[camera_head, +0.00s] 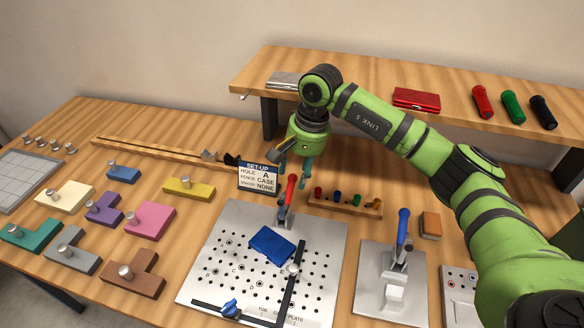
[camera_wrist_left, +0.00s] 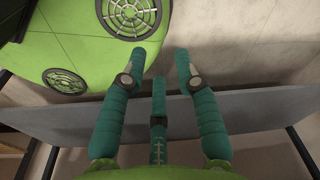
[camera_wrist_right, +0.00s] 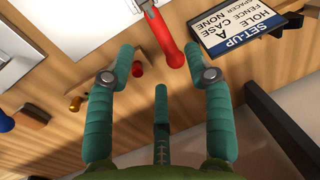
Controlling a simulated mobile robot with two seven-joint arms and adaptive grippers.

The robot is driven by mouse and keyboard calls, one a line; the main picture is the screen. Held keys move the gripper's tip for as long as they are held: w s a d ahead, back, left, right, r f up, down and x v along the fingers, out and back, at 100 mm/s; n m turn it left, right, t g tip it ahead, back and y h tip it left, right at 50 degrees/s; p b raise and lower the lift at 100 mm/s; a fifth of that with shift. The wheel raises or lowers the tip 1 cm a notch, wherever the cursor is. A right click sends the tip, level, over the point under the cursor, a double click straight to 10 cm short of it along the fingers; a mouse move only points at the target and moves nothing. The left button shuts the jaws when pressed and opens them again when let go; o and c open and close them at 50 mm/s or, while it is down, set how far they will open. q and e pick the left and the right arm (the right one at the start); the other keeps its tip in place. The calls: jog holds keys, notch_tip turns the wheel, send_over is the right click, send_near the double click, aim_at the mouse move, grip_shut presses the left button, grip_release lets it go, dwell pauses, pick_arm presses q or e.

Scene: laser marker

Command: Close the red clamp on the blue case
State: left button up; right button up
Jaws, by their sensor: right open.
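The blue case (camera_head: 272,245) lies flat on the perforated metal plate (camera_head: 222,240). The red clamp (camera_head: 290,190) stands at the back edge of the plate, just behind the case, with its red handle pointing up. My right gripper (camera_head: 298,172) is open and empty, above and behind the red handle. In the right wrist view the red handle (camera_wrist_right: 168,38) lies ahead of my open right fingers (camera_wrist_right: 165,62), not between them. My left gripper (camera_wrist_left: 160,62) shows only in its own wrist view, with its fingers apart and nothing between them.
A set-up sign (camera_head: 258,178) stands just left of the red clamp. A peg rack (camera_head: 345,204) stands to its right. A blue-handled clamp (camera_head: 402,230) is on a separate plate at right. Coloured blocks fill the left. A raised shelf (camera_head: 375,92) runs behind.

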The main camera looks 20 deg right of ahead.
aim_at(292, 190)
jog(key=f+p, duration=0.1)
jog(key=f, duration=0.2)
jog(key=a+f+p, duration=0.1)
jog(key=f, duration=0.1)
jog(key=shift+w+f, duration=0.1)
jog(key=shift+f, duration=0.3)
jog(key=shift+w+f+p, duration=0.2)
jog(key=shift+f+p, duration=0.1)
jog(key=shift+f, duration=0.2)
pick_arm(q)
jog(key=r, duration=0.1)
jog(key=s, duration=0.1)
jog(key=r, duration=0.1)
jog(key=shift+s+a+r, duration=0.2)
jog(key=shift+a+r, duration=0.05)
jog(key=shift+r, duration=0.05)
pick_arm(e)
grip_shut()
